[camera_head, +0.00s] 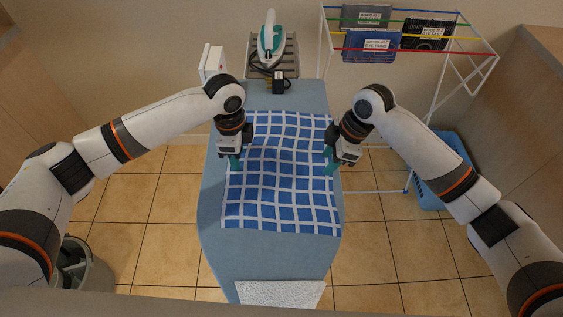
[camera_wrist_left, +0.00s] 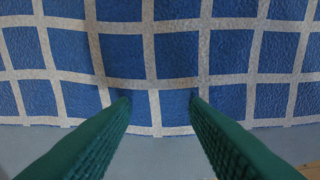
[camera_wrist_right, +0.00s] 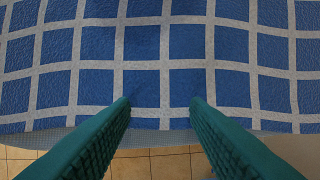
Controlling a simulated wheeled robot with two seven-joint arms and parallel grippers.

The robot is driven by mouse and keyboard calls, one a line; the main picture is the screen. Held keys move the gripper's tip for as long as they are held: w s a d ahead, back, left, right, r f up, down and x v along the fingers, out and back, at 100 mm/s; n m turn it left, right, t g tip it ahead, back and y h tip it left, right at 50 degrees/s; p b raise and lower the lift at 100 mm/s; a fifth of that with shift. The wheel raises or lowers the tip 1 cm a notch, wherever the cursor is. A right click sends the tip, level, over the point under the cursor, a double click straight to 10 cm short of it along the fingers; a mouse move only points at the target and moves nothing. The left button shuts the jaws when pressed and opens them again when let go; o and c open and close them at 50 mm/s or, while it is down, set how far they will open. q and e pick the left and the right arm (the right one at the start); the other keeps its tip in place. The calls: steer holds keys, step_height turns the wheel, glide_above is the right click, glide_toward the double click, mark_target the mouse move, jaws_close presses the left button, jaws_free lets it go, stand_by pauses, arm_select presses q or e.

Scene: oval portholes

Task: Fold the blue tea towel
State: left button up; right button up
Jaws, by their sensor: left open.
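The blue tea towel (camera_head: 280,190) with a white grid lies spread out on the ironing board, with slight ripples in its upper part. My left gripper (camera_head: 235,163) is at the towel's left edge. In the left wrist view its green fingers (camera_wrist_left: 160,100) are apart, with the towel (camera_wrist_left: 180,55) and its edge between and beyond them. My right gripper (camera_head: 331,164) is at the towel's right edge. In the right wrist view its fingers (camera_wrist_right: 160,103) are apart over the towel's edge (camera_wrist_right: 170,85). I cannot tell whether the fingertips touch the cloth.
The ironing board (camera_head: 265,260) has bare room at its near end, where a light grey cloth (camera_head: 280,293) lies. An iron (camera_head: 269,40) stands at the far end. A blue basket (camera_head: 432,195) stands on the floor.

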arm_select(q)
jaws_close()
arm_select(e)
jaws_close()
arm_select(q)
steer(key=shift+r, duration=0.15)
arm_select(e)
steer(key=shift+r, duration=0.1)
